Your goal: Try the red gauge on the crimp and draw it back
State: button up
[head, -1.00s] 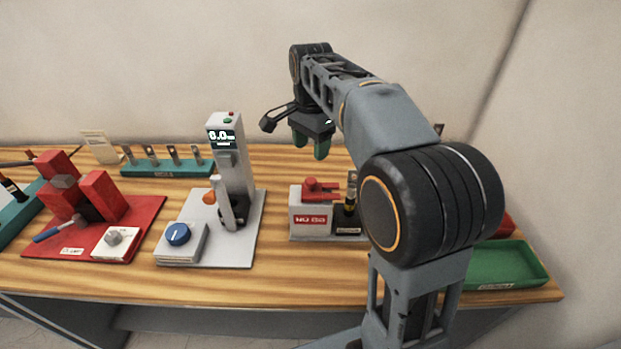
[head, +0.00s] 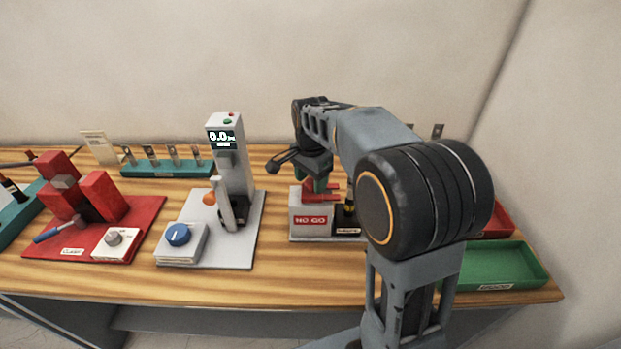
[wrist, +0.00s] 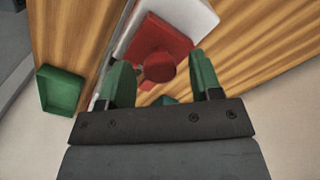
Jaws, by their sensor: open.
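The red gauge (head: 328,196) sits on top of the grey block labelled NO GO (head: 310,219). In the wrist view the red gauge (wrist: 158,62) shows a round knob between my fingers. My gripper (head: 320,186) is open just above the gauge, its green fingers on either side of the knob; it also shows in the wrist view (wrist: 160,80). The crimp is probably on the dark upright part (head: 348,218) beside the block, partly hidden by my arm.
A grey tester with a display (head: 230,160) stands left of the block. Further left is a red clamp press (head: 95,200). A teal rack (head: 165,169) lies at the back. A green tray (head: 500,266) and a red tray (head: 497,222) are at the right. Bare table lies in front.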

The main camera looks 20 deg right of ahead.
jog(key=shift+c, duration=0.2)
grip_shut()
jog(key=shift+s+d, duration=0.2)
jog(key=shift+d, duration=0.3)
jog(key=shift+s+d, duration=0.15)
jog(key=shift+d, duration=0.35)
jog(key=shift+o, duration=0.2)
grip_release()
notch_tip(320, 180, up, 14)
jog(key=shift+f, duration=0.1)
